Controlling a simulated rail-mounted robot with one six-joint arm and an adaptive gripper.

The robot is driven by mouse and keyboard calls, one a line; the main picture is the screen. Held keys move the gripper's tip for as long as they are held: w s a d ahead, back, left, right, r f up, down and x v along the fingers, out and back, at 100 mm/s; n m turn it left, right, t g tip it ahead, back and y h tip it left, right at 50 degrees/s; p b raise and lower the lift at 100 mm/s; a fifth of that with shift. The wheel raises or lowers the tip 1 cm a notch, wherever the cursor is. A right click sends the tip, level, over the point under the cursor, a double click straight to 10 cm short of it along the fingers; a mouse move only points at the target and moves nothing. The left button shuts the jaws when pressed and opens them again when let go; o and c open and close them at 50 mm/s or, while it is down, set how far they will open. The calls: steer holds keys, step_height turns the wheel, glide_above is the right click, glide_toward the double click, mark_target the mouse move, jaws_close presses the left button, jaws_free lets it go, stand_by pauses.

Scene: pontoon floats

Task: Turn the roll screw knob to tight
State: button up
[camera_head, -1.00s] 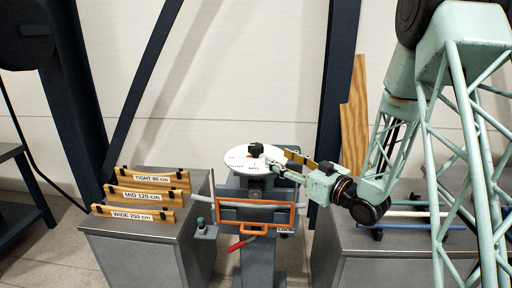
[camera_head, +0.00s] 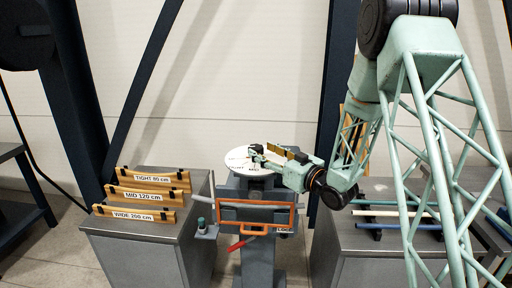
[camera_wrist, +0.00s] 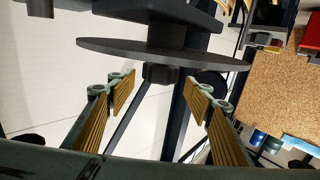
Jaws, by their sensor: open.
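The roll screw knob (camera_head: 255,149) is a small dark knob on top of a round white dial (camera_head: 236,161) with printed marks too small to read fully. The dial sits on the grey bending machine (camera_head: 258,190). In the wrist view the disc (camera_wrist: 110,47) shows edge-on and dark, with the knob (camera_wrist: 160,74) jutting from it toward the space between my fingertips. My gripper (camera_head: 268,157) reaches over the dial from the right. It is open, its fingers spread on either side of the knob (camera_wrist: 160,92), with visible gaps to it.
An orange frame (camera_head: 258,233) and red lever (camera_head: 240,244) are on the machine's front. Wooden gauges labelled TIGHT 80 cm (camera_head: 153,179), MID 120 cm (camera_head: 145,195) and WIDE 200 cm (camera_head: 133,214) stand on the left cabinet. Rods (camera_head: 398,213) lie on the right bench.

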mark_target(261, 150)
steer(key=shift+p+x, duration=0.35)
steer(key=shift+x, duration=1.9)
steer(key=c, duration=0.9)
